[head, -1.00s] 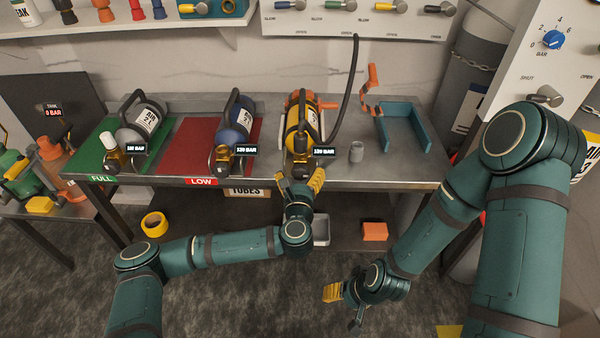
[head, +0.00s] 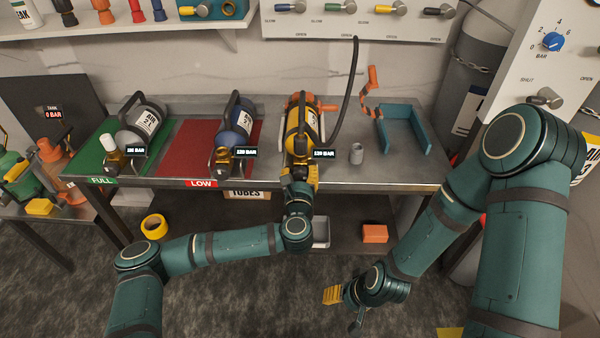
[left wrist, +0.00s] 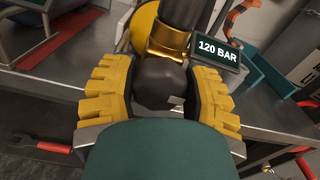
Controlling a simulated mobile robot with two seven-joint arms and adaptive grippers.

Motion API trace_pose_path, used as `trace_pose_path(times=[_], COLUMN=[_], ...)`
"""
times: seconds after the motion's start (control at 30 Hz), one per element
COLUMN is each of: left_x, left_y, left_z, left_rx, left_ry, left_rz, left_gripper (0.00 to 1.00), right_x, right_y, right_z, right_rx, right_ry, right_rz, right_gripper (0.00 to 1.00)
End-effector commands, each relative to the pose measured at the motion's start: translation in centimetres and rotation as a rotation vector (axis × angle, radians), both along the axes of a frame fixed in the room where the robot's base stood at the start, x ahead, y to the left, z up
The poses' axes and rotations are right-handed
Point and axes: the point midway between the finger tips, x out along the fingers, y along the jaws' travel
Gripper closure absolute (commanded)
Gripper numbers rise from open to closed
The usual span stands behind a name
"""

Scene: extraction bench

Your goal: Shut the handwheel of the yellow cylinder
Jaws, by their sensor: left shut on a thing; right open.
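The yellow cylinder (head: 304,129) lies on the bench with its valve end toward me, and a black hose rises beside it. Its small screen (left wrist: 219,48) reads 120 BAR in the left wrist view. The dark round handwheel (left wrist: 159,84) sits below the brass valve collar (left wrist: 166,50). My left gripper (head: 299,172) is at the valve end. In the left wrist view its yellow fingers (left wrist: 160,92) are shut on the handwheel, one on each side. The head view hides the handwheel behind my left gripper. My right gripper (head: 343,308) is low in front of the bench, open and empty.
A blue cylinder (head: 233,124) lies on the red mat (head: 187,145) and a grey one (head: 142,122) on the green mat (head: 92,157). A grey cup (head: 356,153) and a blue bracket (head: 405,130) are to the right. An orange block (head: 374,233) sits on the lower shelf.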

Motion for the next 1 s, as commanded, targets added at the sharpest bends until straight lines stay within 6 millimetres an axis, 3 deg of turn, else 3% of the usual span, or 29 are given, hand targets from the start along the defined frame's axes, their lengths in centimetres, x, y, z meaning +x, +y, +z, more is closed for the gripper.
trace_pose_path(times=[0.47,1.0], left_x=[0.0,0.0], left_y=[-0.1,-0.3], left_z=[0.3,0.4], left_rx=[0.141,0.637], left_ry=[-0.004,-0.012], left_rz=[-0.001,-0.001], left_gripper=[0.87,0.87], right_x=[-0.2,-0.8], right_y=[0.0,0.1], right_z=[1.1,4.0], right_rx=[0.001,0.004], right_ry=[0.005,0.018], right_rz=[0.001,0.004], right_gripper=[0.45,0.45])
